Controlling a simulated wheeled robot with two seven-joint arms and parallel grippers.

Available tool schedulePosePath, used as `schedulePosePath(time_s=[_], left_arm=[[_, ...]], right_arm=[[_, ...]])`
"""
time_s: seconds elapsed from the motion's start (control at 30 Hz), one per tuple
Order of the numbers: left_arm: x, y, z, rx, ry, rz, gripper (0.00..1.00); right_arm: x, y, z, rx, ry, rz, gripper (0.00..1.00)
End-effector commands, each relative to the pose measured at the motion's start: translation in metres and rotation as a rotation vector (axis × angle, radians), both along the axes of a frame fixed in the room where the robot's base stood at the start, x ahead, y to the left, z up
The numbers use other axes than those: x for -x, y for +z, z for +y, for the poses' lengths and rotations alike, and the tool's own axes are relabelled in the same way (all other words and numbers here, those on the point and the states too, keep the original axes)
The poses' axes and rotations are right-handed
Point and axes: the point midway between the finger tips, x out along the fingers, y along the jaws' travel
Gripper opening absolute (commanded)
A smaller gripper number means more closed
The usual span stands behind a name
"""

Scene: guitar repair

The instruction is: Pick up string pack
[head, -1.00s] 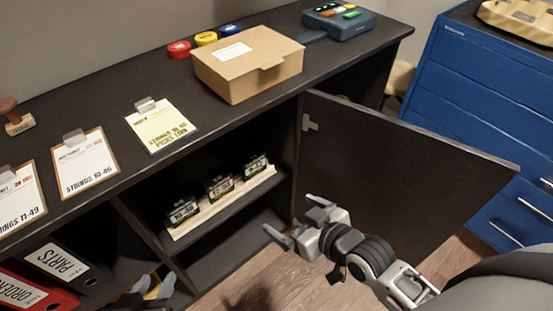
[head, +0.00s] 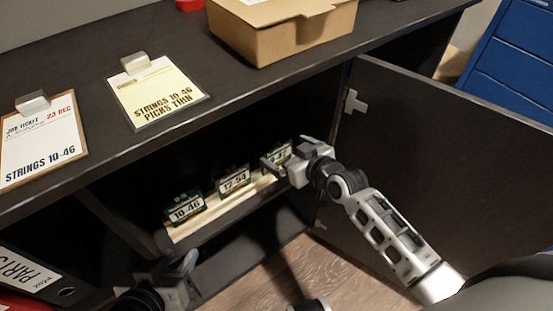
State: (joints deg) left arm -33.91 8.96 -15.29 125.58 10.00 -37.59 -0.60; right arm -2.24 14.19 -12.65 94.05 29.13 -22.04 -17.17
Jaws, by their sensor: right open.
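Three dark string packs with pale labels stand in a row on a light wooden rack (head: 213,222) on the cabinet shelf. The left pack (head: 185,207) reads 10-46 and the middle pack (head: 234,180) reads 12-54. The right pack (head: 279,153) is partly hidden by my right gripper, and its label is hard to read. My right gripper (head: 284,157) is open, with its fingers at the right pack; I cannot tell whether they touch it. My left gripper (head: 176,268) is low at the left, in front of the cabinet, below the rack; its jaw gap is unclear.
The cabinet door (head: 430,165) stands open to the right of my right arm. The countertop (head: 195,55) lies above the shelf. It holds a cardboard box (head: 285,30), a yellow card (head: 157,95) reading STRINGS 10-46 PICKS THIN, and a white job ticket (head: 42,140). A PARTS binder (head: 35,275) is lower left.

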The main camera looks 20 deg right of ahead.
Motion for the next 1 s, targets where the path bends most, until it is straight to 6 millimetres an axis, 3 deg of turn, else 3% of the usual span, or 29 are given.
schedulePosePath(time_s=[0.17, 0.4, 0.77, 0.9, 1.0], left_arm=[[0.0, -0.008, -0.002, 0.001, -0.006, 0.011, 0.36], [0.0, -0.037, -0.007, 0.004, -0.024, 0.054, 0.36], [-0.009, -0.014, -0.009, 0.021, -0.026, -0.022, 0.36], [-0.008, -0.015, -0.009, 0.02, -0.027, -0.017, 0.36], [-0.006, -0.018, -0.009, 0.02, -0.027, -0.011, 0.36]], right_arm=[[-0.009, -0.007, 0.004, -0.002, 0.0, 0.001, 1.0], [-0.038, -0.027, 0.012, -0.003, 0.0, -0.001, 1.0], [-0.048, -0.029, 0.015, 0.0, 0.001, 0.0, 1.0], [-0.048, -0.029, 0.015, 0.0, 0.0, 0.001, 0.64], [-0.048, -0.029, 0.015, 0.0, 0.0, 0.0, 0.57]])
